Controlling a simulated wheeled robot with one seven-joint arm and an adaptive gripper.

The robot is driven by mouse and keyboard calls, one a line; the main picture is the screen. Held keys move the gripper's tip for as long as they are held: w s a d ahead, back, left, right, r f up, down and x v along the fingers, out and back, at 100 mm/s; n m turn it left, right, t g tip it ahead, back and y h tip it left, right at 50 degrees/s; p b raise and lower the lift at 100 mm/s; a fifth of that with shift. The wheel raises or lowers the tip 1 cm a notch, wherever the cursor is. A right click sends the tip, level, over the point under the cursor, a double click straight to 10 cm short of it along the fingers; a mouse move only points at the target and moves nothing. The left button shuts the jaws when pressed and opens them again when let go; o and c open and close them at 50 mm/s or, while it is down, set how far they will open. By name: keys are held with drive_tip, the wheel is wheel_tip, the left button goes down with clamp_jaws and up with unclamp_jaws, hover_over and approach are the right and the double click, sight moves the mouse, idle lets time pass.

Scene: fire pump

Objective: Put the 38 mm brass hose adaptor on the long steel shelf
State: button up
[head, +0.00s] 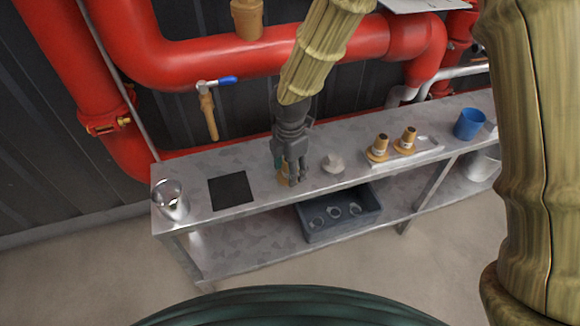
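The long steel shelf (205,165) is a mottled grey bench top running from left to right, with a lower level beneath it. My gripper (291,178) points down at the middle of its top. A small brass-coloured piece (281,170) shows beside and behind the fingers, low against the shelf top; the fingers hide most of it. I cannot tell whether they grip it or whether it touches the shelf. Two brass adaptors with dark tops, one left (378,148) and one right (405,140), stand upright on a pale strip further right. Sizes cannot be read.
A pale grey fitting (333,163) sits just right of my gripper. A black square mat (231,190) and a shiny clear or metal jar (170,200) are at left. A blue cup (468,124) is at right. A dark bin (340,222) with rings is below. Red pipes (240,57) run behind.

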drive_tip(key=shift+r, duration=0.1)
wheel_tip(320, 180, up, 12)
drive_tip(key=shift+r+p, duration=0.1)
drive_tip(key=shift+p, duration=0.85)
idle(1.1)
